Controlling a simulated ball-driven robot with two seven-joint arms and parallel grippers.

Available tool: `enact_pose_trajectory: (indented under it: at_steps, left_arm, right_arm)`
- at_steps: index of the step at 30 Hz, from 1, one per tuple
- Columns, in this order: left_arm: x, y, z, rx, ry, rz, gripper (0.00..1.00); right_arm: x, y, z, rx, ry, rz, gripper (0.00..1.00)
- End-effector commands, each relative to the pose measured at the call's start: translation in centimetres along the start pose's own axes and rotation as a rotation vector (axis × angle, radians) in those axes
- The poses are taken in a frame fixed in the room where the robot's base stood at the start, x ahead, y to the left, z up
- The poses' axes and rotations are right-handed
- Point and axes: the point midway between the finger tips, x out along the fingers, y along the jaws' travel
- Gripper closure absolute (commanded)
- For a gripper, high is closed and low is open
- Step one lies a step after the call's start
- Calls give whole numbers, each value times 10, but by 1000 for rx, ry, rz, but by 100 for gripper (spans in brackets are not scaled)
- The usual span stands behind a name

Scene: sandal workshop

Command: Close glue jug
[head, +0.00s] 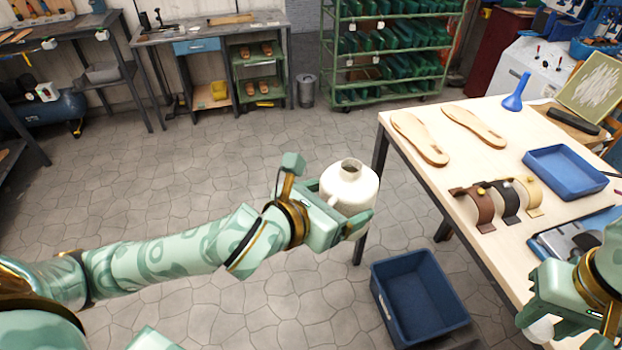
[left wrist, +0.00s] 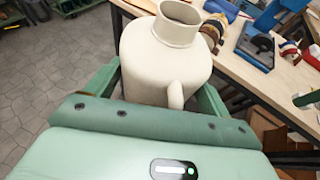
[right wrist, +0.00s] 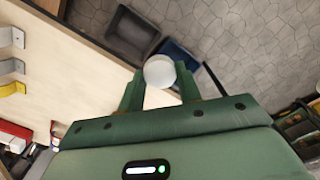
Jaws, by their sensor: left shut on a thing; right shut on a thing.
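The cream glue jug (head: 349,186) is upright in my left gripper (head: 345,215), held in the air left of the table. Its round mouth is open and dark inside. In the left wrist view the jug (left wrist: 165,60) sits between the fingers, with its handle toward the wrist. My right gripper (head: 545,325) is low at the right, by the table's front edge. It is shut on a round white cap (right wrist: 159,72), which shows between its fingertips in the right wrist view. The cap is apart from the jug.
The wooden table (head: 455,185) holds sandal soles (head: 419,138), strap pieces (head: 505,203), a blue tray (head: 565,172) and a blue funnel (head: 516,92). A dark blue bin (head: 420,300) stands on the floor by the table.

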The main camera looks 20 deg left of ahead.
Motion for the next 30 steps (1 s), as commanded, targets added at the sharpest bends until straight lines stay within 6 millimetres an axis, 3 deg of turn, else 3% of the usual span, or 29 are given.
enact_pose_trajectory:
  at_steps: [3, 12, 30]
  left_arm:
    - [8, -27, 2, 55, -6, -117, 60]
    - [17, -63, 3, 116, -12, -266, 60]
    - [20, -71, -1, 130, 1, -310, 60]
  right_arm:
    - [0, 0, 0, 0, 0, 0, 90]
    - [0, 0, 0, 0, 0, 0, 90]
    - [0, 0, 0, 0, 0, 0, 90]
